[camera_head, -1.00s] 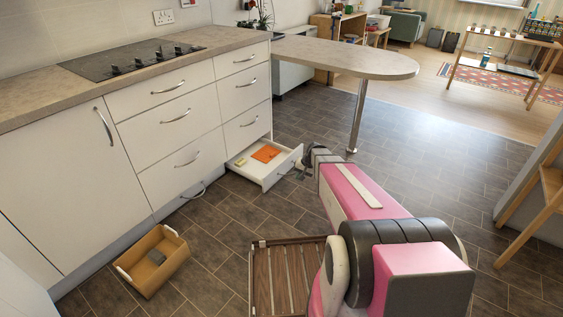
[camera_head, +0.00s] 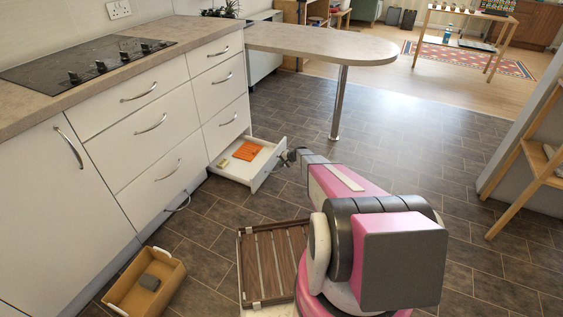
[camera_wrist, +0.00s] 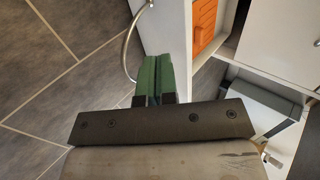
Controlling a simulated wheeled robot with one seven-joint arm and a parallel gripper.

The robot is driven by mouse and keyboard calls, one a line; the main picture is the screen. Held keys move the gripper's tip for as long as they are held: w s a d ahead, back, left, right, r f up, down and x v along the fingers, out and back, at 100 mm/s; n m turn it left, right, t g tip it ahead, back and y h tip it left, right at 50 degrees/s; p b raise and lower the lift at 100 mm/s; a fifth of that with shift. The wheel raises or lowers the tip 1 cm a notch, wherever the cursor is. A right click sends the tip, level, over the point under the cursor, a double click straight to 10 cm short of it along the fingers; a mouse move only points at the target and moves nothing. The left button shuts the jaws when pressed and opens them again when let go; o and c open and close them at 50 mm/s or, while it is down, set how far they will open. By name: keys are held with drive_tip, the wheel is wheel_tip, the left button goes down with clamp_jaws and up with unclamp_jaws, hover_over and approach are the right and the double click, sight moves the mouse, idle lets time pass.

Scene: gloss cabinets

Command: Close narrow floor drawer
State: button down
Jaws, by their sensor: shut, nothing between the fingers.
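The narrow floor drawer (camera_head: 262,176) is pulled out at the bottom of the right cabinet column in the head view. It is white and holds an orange item (camera_head: 247,150) and a small yellowish item (camera_head: 223,162). In the wrist view, its white front (camera_wrist: 172,28) and curved metal handle (camera_wrist: 126,48) show beside my gripper (camera_wrist: 152,62). The green fingers are together with nothing between them, close to the outer face of the front near the handle. I cannot tell whether they touch it.
The counter's metal leg (camera_head: 339,104) stands beyond the drawer.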

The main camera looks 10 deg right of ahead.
sight(266, 164)
drive_tip(key=x, duration=0.2)
drive_tip(key=r+x, duration=0.1)
drive_tip(key=x, duration=0.2)
drive_tip(key=a+x, duration=0.1)
drive_tip(key=x, duration=0.2)
drive_tip(key=shift+w+r, duration=0.1)
drive_tip(key=shift+w, duration=0.3)
drive_tip(key=shift+w+a, duration=0.35)
drive_tip(key=shift+a, duration=0.25)
